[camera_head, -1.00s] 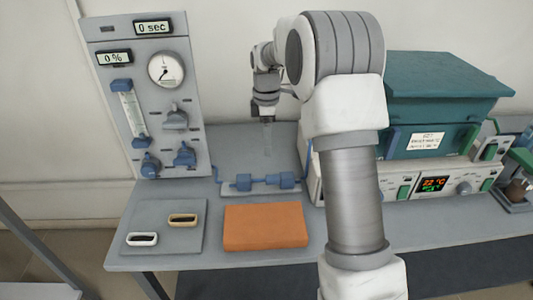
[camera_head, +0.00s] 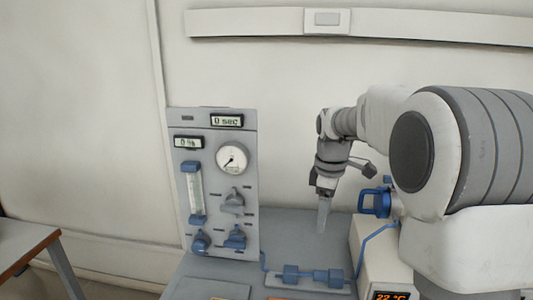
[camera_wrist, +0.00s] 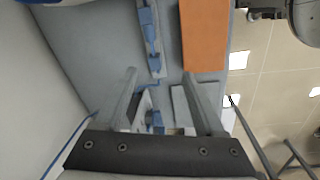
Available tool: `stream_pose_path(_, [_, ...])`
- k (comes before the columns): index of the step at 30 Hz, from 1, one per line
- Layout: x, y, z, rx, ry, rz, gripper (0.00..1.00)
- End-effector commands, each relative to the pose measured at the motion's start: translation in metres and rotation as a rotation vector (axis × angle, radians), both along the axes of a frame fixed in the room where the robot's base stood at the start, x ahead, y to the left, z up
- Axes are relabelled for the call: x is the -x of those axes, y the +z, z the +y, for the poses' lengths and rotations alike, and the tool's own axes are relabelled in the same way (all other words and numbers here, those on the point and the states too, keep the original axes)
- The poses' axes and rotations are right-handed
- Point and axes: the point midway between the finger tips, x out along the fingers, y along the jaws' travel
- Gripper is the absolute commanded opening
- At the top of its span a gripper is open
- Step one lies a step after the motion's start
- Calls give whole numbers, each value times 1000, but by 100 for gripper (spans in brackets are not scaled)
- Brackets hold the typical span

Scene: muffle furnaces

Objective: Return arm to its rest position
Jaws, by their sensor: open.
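My arm is folded at the right of the head view, with its wrist stretched toward the back wall. My gripper (camera_head: 323,215) points down over the back of the grey bench, between the gauge panel and the furnace unit. In the wrist view my gripper (camera_wrist: 161,73) has its two fingers spread apart, with nothing held between them. The bench and its fittings show below and beyond the fingers.
The gauge panel (camera_head: 216,185) stands left of my gripper. A blue valve fitting (camera_head: 312,276) lies on the bench in front. A furnace unit (camera_head: 375,255) is partly hidden by my arm. An orange block (camera_wrist: 204,35) lies on the bench. Open wall is at the left.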

Motion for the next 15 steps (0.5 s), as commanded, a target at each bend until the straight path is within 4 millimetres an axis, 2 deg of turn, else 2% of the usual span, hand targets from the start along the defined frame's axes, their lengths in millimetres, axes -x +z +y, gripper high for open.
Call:
stream_pose_path(1, [14,21,2,-3,-51,-25,72])
stream_pose_path(6, [61,62,8,-27,-239,-96,72])
stream_pose_path(15, [148,107,15,-108,-572,-216,72])
